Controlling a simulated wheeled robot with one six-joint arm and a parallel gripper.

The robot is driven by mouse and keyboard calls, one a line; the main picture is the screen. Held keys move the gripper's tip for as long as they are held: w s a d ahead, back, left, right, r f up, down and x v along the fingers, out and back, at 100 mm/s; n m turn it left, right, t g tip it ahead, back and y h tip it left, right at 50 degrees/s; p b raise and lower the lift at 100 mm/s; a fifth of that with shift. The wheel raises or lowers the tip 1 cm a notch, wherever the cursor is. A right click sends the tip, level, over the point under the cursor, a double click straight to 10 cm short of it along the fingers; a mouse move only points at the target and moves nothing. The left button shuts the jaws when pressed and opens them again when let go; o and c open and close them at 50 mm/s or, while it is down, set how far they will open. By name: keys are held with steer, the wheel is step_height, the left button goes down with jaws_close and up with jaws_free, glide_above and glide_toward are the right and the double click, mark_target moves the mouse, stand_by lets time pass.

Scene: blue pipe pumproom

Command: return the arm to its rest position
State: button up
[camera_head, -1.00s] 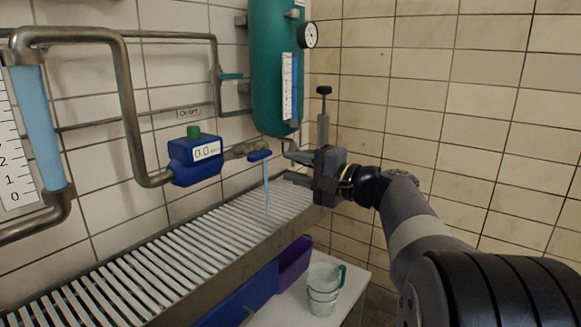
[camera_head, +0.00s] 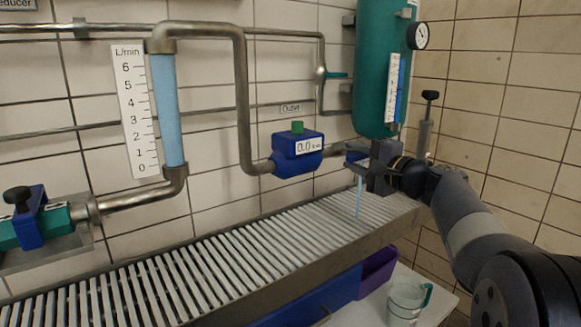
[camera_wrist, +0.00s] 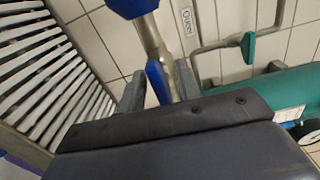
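My gripper (camera_head: 367,168) is at the right of the picture, beside the blue valve lever (camera_head: 354,156) under the green tank. In the wrist view its two fingers (camera_wrist: 158,88) are apart, with the blue lever (camera_wrist: 157,80) showing between them. Gaps show on both sides of the lever, and the fingers hold nothing. My arm reaches in from the lower right. A thin light-blue stream (camera_head: 359,198) falls below the valve onto the slatted grating (camera_head: 250,250).
The green tank (camera_head: 382,80) with a gauge (camera_head: 418,36) stands close behind my gripper. A blue meter (camera_head: 297,152) and pipes line the tiled wall. Clear cups (camera_head: 405,302) stand on a white surface below, near a purple bin (camera_head: 379,268). Open space lies right of the arm.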

steer(key=shift+f+b, duration=0.2)
steer(key=shift+b, duration=0.3)
steer(key=p+v, duration=0.2)
steer(key=v, duration=0.9)
steer(key=b+x, duration=0.1)
steer(key=x, duration=1)
steer(key=shift+b, duration=0.4)
steer(key=shift+w+r+p, duration=0.1)
steer(key=shift+r+p, duration=0.3)
steer(key=shift+p, duration=0.35)
steer(key=shift+r+m+p, duration=0.1)
steer(key=shift+m+p, duration=0.3)
steer(key=shift+p, duration=0.05)
steer(key=m+p, duration=0.4)
steer(key=p, duration=0.3)
steer(key=shift+d+r+m, duration=0.1)
steer(key=shift+m, duration=0.2)
steer(key=shift+m+p, duration=0.3)
steer(key=shift+p, duration=0.25)
steer(key=shift+f, duration=0.3)
